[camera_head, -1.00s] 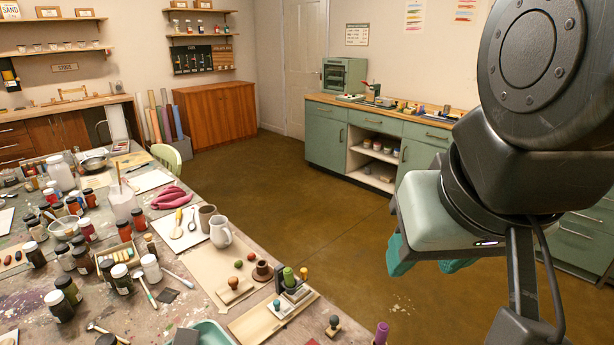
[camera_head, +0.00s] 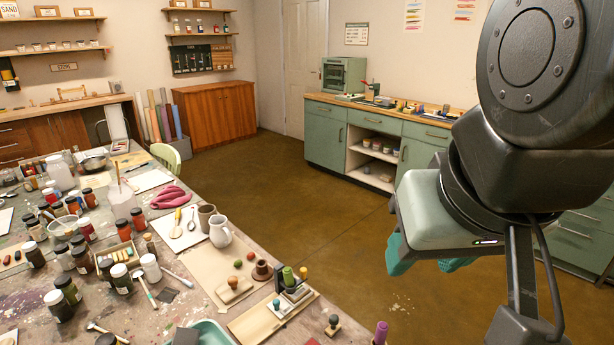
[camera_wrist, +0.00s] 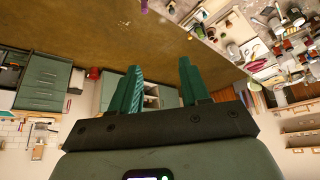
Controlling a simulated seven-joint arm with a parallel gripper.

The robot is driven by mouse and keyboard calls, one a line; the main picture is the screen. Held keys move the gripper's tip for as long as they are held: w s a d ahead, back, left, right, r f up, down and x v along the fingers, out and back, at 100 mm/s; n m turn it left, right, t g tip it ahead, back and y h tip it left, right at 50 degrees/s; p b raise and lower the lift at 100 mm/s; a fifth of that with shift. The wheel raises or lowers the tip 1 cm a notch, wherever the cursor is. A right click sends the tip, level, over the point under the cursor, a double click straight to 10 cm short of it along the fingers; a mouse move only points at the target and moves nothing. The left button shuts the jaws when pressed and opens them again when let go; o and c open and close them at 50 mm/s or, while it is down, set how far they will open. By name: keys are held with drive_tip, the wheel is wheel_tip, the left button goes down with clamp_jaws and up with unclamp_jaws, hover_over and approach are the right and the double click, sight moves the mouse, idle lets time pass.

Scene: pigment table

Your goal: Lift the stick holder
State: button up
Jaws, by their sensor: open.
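A whitish container with thin sticks standing in it (camera_head: 122,202) is on the table at the left in the head view; it looks like the stick holder, though I cannot be sure. My gripper (camera_head: 428,264) hangs over the open floor at the right, well away from the table. Its teal fingers are apart in the wrist view (camera_wrist: 160,72), with nothing between them. The stick holder is too small to pick out in the wrist view.
The table (camera_head: 207,304) is crowded with paint jars around the container. The floor (camera_head: 310,220) between table and green cabinets (camera_head: 326,138) is clear.

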idle(0.4)
drive_tip(key=shift+c, duration=1.3)
drive_tip(key=shift+g, duration=0.9)
drive_tip(key=w, duration=0.4)
drive_tip(key=w+a, duration=0.1)
drive_tip(key=w, duration=0.3)
drive_tip(key=w+a, duration=0.1)
drive_tip(key=w, duration=0.3)
drive_tip(key=shift+w+a+r, duration=0.25)
drive_tip(key=shift+w+r, duration=0.1)
drive_tip(key=g, duration=0.4)
hover_over(304, 269)
wheel_tip(304, 269, down, 26)
wheel_tip(304, 269, down, 11)
drive_tip(key=shift+s+a+f, duration=0.1)
